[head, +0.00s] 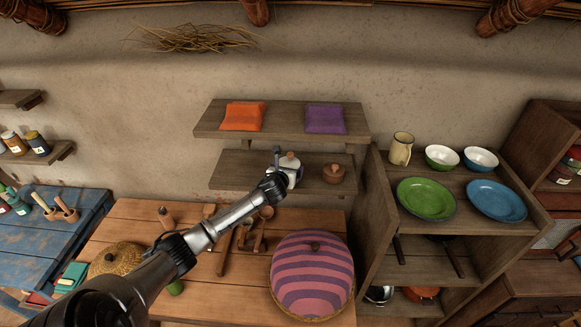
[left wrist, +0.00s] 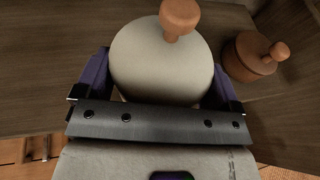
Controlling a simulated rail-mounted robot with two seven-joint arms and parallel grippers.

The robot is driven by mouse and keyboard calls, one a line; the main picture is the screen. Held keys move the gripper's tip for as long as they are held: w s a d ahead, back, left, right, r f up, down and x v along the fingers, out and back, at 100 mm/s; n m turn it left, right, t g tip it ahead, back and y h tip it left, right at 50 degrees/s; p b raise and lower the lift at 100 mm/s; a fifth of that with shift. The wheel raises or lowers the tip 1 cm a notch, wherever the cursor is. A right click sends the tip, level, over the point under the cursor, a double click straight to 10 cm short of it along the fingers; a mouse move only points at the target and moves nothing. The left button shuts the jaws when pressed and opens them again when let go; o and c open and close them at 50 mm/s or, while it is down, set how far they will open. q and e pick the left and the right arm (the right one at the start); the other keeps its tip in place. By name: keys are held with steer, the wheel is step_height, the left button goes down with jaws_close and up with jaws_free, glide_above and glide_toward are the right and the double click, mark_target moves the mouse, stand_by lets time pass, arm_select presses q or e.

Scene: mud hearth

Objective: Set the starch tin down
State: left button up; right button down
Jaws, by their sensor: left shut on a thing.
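The starch tin, a rounded off-white container with a brown knobbed lid (head: 291,163), is at the lower wall shelf (head: 235,170) in the head view. My left gripper (head: 285,176) is shut on it. In the left wrist view the tin (left wrist: 150,62) sits between the two purple-sided fingers of my gripper (left wrist: 158,85), one on each side. The tin looks upright. Its base is hidden, so I cannot tell whether it touches the shelf. My right gripper is not in view.
A small brown lidded pot (head: 333,174) stands just right of the tin on the same shelf. The upper shelf (head: 283,121) above holds an orange cloth (head: 242,116) and a purple one (head: 326,119). The lower shelf's left part is clear. A striped round cover (head: 312,275) sits on the table below.

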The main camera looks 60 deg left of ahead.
arm_select(q)
steer(key=shift+r+x, duration=0.15)
steer(key=shift+x, duration=0.8)
steer(key=shift+r+x, duration=0.15)
steer(key=shift+x, duration=0.85)
steer(key=shift+f, duration=0.35)
steer(key=shift+f, duration=0.15)
